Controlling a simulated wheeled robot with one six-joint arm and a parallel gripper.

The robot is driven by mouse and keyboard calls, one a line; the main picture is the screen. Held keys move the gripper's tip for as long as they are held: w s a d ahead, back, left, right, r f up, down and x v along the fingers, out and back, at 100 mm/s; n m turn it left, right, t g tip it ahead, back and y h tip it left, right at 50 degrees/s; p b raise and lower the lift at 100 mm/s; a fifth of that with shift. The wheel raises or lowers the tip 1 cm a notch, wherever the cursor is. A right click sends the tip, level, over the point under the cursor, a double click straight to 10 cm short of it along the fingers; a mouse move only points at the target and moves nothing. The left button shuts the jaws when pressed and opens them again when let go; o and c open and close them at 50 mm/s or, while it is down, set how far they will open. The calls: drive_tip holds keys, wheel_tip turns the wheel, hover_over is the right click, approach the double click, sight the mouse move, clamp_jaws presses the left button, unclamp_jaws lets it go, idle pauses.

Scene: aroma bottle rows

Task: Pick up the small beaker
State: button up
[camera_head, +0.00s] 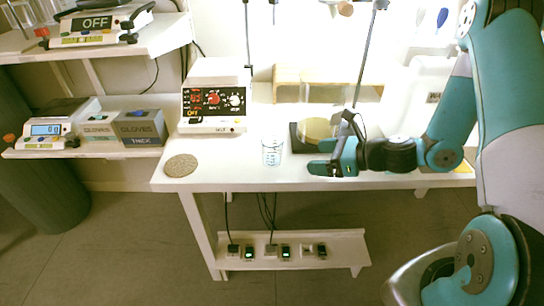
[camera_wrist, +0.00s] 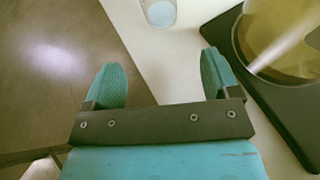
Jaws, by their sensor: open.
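The small beaker (camera_head: 272,152) is clear glass with blue markings and stands upright on the white bench, near its front edge. In the wrist view the beaker (camera_wrist: 160,13) is partly cut off by the top edge, ahead of the fingers. My gripper (camera_head: 322,169) is to the right of the beaker, low over the front of the bench and pointing left. Its two teal fingers are apart with nothing between them in the wrist view (camera_wrist: 160,82). The gripper and the beaker are not touching.
A hotplate device (camera_head: 214,98) stands behind and left of the beaker. A round cork mat (camera_head: 181,165) lies at the bench's left corner. A dark stand base (camera_head: 297,140) with a round yellowish vessel (camera_head: 318,128) is just behind my gripper. The bench front edge is close.

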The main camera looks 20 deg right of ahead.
sight(280, 155)
drive_tip(key=x, duration=0.7)
drive_tip(key=shift+w+a+f, duration=0.1)
drive_tip(key=shift+w+a, duration=0.05)
drive_tip(key=shift+a, duration=0.05)
drive_tip(key=shift+r+x, duration=0.2)
drive_tip(key=shift+x, duration=1.2)
drive_tip(key=shift+r+x, duration=0.15)
drive_tip(key=shift+x, duration=1.2)
drive_tip(key=shift+w, duration=0.2)
drive_tip(key=shift+c, duration=0.5)
drive_tip(key=c, duration=0.9)
